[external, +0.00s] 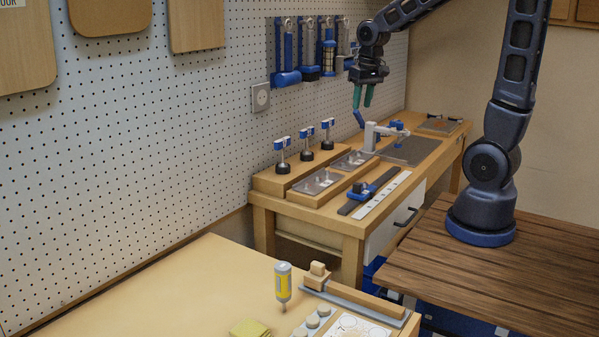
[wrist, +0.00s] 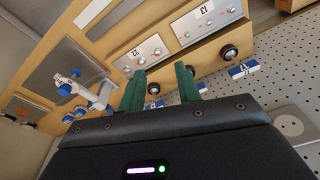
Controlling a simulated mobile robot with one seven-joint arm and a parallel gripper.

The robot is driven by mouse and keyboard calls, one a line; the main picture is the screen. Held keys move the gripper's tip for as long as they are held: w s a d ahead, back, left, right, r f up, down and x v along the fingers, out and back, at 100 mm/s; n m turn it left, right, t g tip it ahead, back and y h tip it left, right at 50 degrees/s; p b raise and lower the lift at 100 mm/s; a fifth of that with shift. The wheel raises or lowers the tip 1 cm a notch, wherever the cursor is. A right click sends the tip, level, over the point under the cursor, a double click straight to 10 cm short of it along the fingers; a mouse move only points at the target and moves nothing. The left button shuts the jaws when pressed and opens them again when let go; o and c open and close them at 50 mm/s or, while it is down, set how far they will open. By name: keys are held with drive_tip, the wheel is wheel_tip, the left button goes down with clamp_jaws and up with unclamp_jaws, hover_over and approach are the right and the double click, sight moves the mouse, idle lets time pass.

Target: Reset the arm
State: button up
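My gripper (external: 363,97) hangs from the arm above the back part of the wooden cabinet bench (external: 350,228), in front of the pegboard. Its two green fingers point down and stand apart, with nothing visible between them. In the wrist view the fingers of my gripper (wrist: 160,91) also show apart. In the external view the fingers are just above a white and blue bench device (external: 372,136); the wrist view shows this device (wrist: 93,90) to the left of the fingers, apart from them.
Several black-based stands with blue-white tags (external: 307,143) line the pegboard side. Metal trays (external: 318,181) sit beside them. Blue-handled tools (external: 286,55) hang on the pegboard (external: 190,130) behind my gripper.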

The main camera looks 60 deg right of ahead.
drive_tip(key=w+d+f+m+g, duration=0.2)
drive_tip(key=w+d+f, duration=0.2)
drive_tip(key=w+f, duration=0.55)
drive_tip(key=f, duration=0.7)
drive_tip(key=s+f, duration=0.1)
drive_tip(key=f, duration=0.3)
drive_tip(key=shift+d+f, duration=0.2)
drive_tip(key=shift+f, duration=0.15)
drive_tip(key=shift+f+n, duration=0.3)
drive_tip(key=shift+f, duration=0.1)
drive_tip(key=shift+r+n, duration=0.15)
drive_tip(key=shift+n, duration=1.25)
drive_tip(key=shift+r, duration=0.2)
drive_tip(key=s+a+r+n+t, duration=0.1)
drive_tip(key=s+a+r, duration=0.1)
drive_tip(key=s+r, duration=0.45)
drive_tip(key=s+a+r+t, duration=0.1)
drive_tip(key=s+a+r, duration=0.25)
drive_tip(key=r, duration=0.65)
drive_tip(key=s+a+r+n+t, duration=0.1)
drive_tip(key=s+a+r, duration=0.1)
drive_tip(key=s+r, duration=0.5)
drive_tip(key=s+a+r+t, duration=0.1)
drive_tip(key=s+r, duration=0.4)
drive_tip(key=s, duration=0.4)
drive_tip(key=shift+a+r+t, duration=0.25)
drive_tip(key=shift+a+t, duration=0.05)
drive_tip(key=shift+t, duration=0.1)
